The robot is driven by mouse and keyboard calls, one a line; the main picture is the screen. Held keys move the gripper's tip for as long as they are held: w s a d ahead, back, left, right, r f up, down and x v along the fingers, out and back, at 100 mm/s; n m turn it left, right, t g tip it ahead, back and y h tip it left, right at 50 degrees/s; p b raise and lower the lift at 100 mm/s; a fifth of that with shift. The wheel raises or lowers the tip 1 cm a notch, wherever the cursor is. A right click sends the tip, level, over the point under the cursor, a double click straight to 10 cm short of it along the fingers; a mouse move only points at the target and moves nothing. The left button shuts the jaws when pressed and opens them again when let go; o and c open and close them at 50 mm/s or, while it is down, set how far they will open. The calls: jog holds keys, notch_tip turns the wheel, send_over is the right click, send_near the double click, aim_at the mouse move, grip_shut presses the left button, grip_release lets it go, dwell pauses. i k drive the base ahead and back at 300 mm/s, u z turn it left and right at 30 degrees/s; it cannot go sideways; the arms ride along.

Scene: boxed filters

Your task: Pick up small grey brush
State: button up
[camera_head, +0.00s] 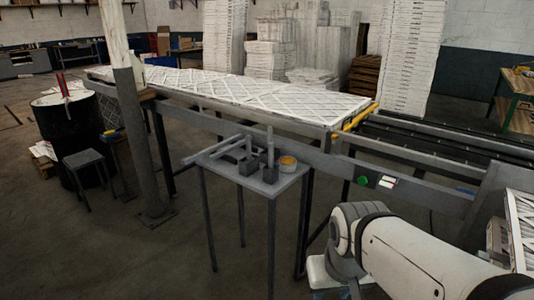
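Several grey tool-like items lie together on a small grey side table (279,186). Two have a dark block-like base with an upright handle: one grey item (270,174) stands nearer the front, and another (249,165) stands just left of it. Long grey bars lie at the table's left side. I cannot tell for certain which item is the small grey brush; the shapes are small and overlap. My white arm comes in from the lower right, apart from the table. My gripper's fingers are not visible.
An orange-topped tin (287,163) stands right beside the grey items. A long conveyor (330,122) carrying white patterned filters runs behind the table. A grey post (137,150) and a dark drum (70,130) stand at left. The floor in front left is clear.

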aim_at(270, 146)
jog(key=z, duration=0.2)
jog(key=i, duration=1.8)
jog(key=u, duration=0.6)
